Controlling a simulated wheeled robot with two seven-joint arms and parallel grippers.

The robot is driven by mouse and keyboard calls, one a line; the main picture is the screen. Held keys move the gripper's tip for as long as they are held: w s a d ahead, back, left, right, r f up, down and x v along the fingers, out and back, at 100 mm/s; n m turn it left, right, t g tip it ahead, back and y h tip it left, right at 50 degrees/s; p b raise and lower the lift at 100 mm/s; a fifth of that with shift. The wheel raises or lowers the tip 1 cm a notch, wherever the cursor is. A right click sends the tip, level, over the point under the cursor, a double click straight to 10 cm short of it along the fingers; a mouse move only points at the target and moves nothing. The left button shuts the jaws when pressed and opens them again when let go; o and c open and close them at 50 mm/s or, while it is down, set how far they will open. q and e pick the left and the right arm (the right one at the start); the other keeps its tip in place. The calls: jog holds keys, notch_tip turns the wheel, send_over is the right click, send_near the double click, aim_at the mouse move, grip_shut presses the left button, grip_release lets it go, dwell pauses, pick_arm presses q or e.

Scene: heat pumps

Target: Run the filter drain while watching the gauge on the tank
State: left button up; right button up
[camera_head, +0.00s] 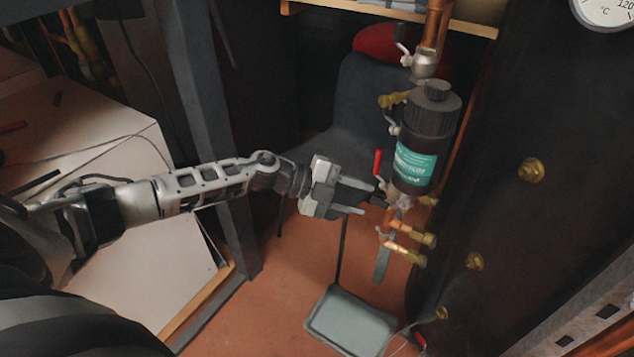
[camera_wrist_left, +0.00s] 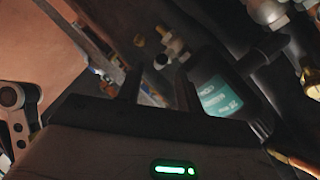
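The black filter canister (camera_head: 432,112) with a teal label stands upright on the copper pipework; its label also shows in the left wrist view (camera_wrist_left: 218,97). A red lever (camera_head: 378,162) sits at its lower left, and a metal valve fitting (camera_head: 399,199) is under it. The gauge (camera_head: 604,8), a white dial marked °C, is cut off at the top right; its needle cannot be read. It is on the dark tank (camera_head: 510,225). My left gripper (camera_head: 372,202) is open beside the canister's lower end; its fingers stand apart with nothing visible between them. My right gripper is not in view.
A grey tray (camera_head: 350,322) lies on the reddish floor below the pipework. Brass fittings (camera_head: 531,170) stick out of the tank. A dark chair (camera_head: 360,105) stands behind the canister. A white surface (camera_head: 150,250) and a grey post (camera_head: 205,110) are at the left.

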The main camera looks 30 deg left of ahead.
pick_arm(q)
jog(key=v, duration=1)
jog(key=shift+s+a+r, duration=0.2)
jog(key=shift+a, duration=0.05)
